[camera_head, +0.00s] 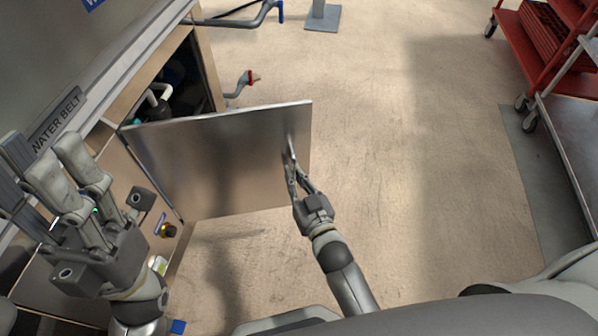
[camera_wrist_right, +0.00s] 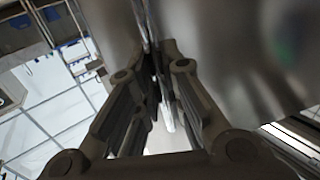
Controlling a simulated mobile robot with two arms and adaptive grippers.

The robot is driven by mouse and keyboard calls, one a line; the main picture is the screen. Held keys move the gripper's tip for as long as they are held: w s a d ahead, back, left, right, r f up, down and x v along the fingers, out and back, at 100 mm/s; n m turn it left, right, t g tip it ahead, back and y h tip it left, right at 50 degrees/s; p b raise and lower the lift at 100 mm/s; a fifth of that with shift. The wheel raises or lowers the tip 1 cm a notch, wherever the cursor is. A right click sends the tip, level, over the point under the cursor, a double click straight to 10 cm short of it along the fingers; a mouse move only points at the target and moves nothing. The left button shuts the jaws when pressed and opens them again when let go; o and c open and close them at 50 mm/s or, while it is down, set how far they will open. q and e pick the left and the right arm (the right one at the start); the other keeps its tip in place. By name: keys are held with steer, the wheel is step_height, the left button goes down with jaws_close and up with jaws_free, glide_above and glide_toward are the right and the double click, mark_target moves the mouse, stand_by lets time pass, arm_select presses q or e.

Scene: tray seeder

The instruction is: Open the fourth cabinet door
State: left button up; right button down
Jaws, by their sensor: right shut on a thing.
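A metal cabinet door (camera_head: 215,155) stands swung out from the cabinet, its free edge towards the middle of the head view. My right gripper (camera_head: 291,165) is shut on the door near that free edge. In the right wrist view, my right gripper's fingers (camera_wrist_right: 158,85) close around a thin part against shiny metal; whether it is a handle or an edge I cannot tell. My left gripper (camera_head: 62,165) is at the left in front of the cabinet, apart from the door, with nothing seen in it; its jaw opening is unclear.
The cabinet opening (camera_head: 170,85) behind the door shows dark pipework. A grey pipe with a red end (camera_head: 243,83) sticks out beyond it. A red wheeled cart (camera_head: 545,50) stands at the far right. The floor (camera_head: 400,150) between is clear.

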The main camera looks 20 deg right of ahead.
steer(key=shift+a, duration=0.25)
steer(key=c, duration=1.8)
jaws_free()
steer(key=s, duration=0.4)
steer(key=s+d, duration=0.1)
steer(key=s, duration=0.7)
steer(key=shift+d, duration=0.4)
steer(key=shift+c, duration=0.2)
